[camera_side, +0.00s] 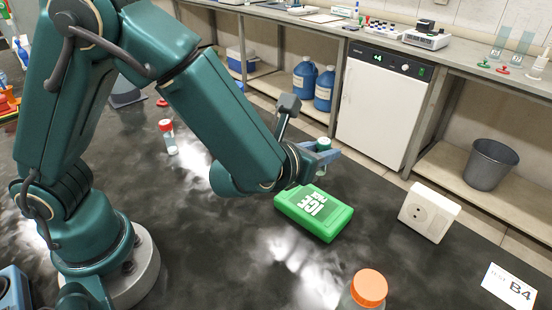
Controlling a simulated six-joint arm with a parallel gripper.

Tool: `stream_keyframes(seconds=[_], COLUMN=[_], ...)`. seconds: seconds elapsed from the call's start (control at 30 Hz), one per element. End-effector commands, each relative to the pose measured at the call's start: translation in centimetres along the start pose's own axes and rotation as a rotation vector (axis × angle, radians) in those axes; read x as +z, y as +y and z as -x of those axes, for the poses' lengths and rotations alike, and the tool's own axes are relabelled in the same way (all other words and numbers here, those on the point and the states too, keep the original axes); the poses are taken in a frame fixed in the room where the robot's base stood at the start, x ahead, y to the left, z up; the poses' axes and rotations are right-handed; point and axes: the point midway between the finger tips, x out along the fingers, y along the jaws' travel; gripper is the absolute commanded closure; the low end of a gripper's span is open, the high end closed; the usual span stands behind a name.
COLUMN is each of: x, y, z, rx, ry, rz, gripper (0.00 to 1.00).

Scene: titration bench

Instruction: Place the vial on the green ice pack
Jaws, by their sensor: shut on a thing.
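My gripper (326,156) is shut on a small vial with a green cap (323,144), just behind and above the ice pack in the picture. The vial looks roughly upright; the gripper and arm hide much of its body. The green ice pack (338,222) lies flat on the dark bench, with white "ICE" lettering on its top. The top of the pack looks bare. I cannot tell how large the gap between vial and pack is.
A red-capped vial (168,137) stands on the bench to the left. An orange-capped bottle (368,290) is at the front edge. A white socket box (429,212) and a "B4" card (509,287) lie to the right. Bench around the pack is clear.

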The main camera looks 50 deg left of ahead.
Motion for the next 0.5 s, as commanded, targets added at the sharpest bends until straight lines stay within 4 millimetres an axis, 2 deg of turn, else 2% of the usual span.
stream_keyframes(seconds=[0.17,0.5], x=[-0.7,-3.9], y=[-1.2,-1.3], z=[-0.4,-1.7], rx=[0.001,0.002], ry=[0.000,0.002], rz=[-0.002,-0.004], gripper=[1.00,1.00])
